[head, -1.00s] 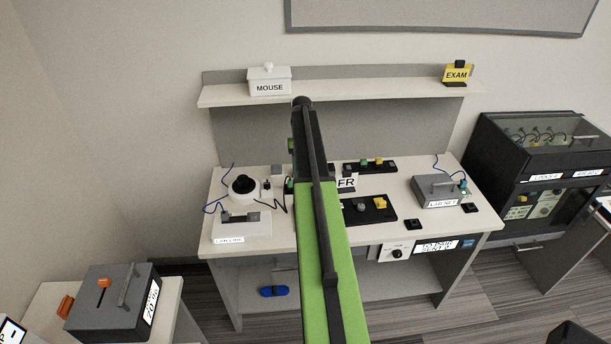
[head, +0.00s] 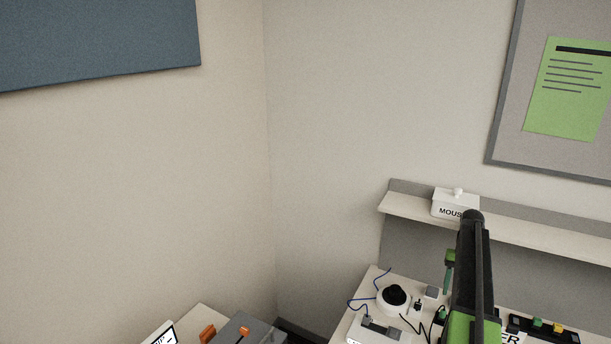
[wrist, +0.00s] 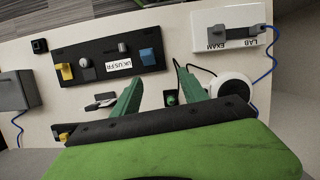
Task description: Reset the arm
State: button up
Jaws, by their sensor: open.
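My arm rises at the lower right of the head view, over the desk (head: 372,287). My gripper (wrist: 161,92) shows in the wrist view with its two green fingers spread apart and nothing between them. The fingers point over the desk top, with a small green-topped piece beyond them. In the head view my gripper (head: 448,272) is partly hidden by the black arm link.
A shelf (head: 535,239) with a white MOUSE box (head: 449,206) stands behind my arm. The wrist view shows a black switch board (wrist: 95,75), a white cabled device (wrist: 212,30) and a round white device (wrist: 246,86). Grey box (head: 262,331) lower left.

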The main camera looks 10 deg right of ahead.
jog(key=w+a+f+n+h+b, duration=0.1)
jog(key=w+a+f+n+b, duration=0.1)
jog(key=a, duration=1.3)
jog(key=w+a+f+n+b, duration=0.1)
jog(key=w+a+f+n, duration=0.15)
jog(key=a, duration=1.15)
jog(key=s+a+f+n+t+b, duration=0.1)
jog(key=s+a, duration=0.4)
jog(key=a, duration=0.4)
jog(key=s+a+f+n+t+h+b, duration=0.1)
jog(key=s+a, duration=0.5)
jog(key=a, duration=0.4)
jog(key=shift+s+a+f+t, duration=0.2)
jog(key=shift+s+t, duration=0.1)
jog(key=shift+t, duration=0.1)
jog(key=shift+n, duration=0.25)
jog(key=shift+c, duration=0.4)
